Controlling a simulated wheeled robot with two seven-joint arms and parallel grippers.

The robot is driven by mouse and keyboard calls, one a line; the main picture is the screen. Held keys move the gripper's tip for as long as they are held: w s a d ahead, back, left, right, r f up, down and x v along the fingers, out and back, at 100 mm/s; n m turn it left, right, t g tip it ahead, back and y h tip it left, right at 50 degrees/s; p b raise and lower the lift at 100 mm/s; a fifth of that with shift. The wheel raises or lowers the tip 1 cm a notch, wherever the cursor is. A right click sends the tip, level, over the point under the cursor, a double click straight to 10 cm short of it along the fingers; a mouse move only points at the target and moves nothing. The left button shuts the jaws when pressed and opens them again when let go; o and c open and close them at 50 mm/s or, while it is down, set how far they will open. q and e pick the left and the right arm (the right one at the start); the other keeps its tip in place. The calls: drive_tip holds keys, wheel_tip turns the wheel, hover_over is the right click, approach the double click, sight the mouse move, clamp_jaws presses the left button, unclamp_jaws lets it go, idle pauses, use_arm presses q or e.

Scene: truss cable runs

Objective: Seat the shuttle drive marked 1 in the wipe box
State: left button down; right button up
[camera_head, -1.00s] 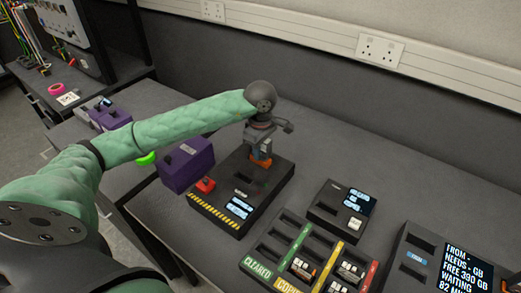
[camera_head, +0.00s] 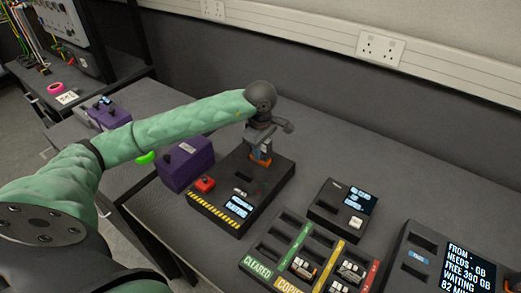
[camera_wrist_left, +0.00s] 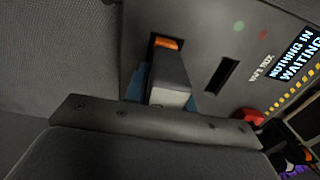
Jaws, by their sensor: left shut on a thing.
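The wipe box (camera_head: 222,203) is a black box with a yellow-black striped front edge, a red button (camera_head: 205,184) and a small screen. My left gripper (camera_head: 260,156) points down over its far end. In the left wrist view the gripper is shut on a dark drive (camera_wrist_left: 171,75) with a pale near end. The drive's orange far end (camera_wrist_left: 166,43) is at a slot of the box; I cannot tell how deep it sits. No number shows on it. A second slot (camera_wrist_left: 222,75) beside it looks empty. The screen (camera_wrist_left: 298,55) reads "NOTHING IN WAITING". My right gripper is out of view.
A purple box (camera_head: 187,164) stands close to the left of the wipe box. A sorting tray (camera_head: 285,243) with several drives, a small black box with a screen (camera_head: 343,208) and a larger screen unit (camera_head: 437,262) stand to the right. The bench behind is clear.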

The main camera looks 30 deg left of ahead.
use_arm(q)
drive_tip(key=shift+f+b, duration=0.3)
drive_tip(key=shift+b, duration=0.05)
idle(0.4)
drive_tip(key=c, duration=0.8)
unclamp_jaws()
drive_tip(key=shift+o, duration=0.2)
drive_tip(key=shift+r, duration=0.15)
drive_tip(key=shift+r+p, duration=0.85)
drive_tip(key=shift+r, duration=2.8)
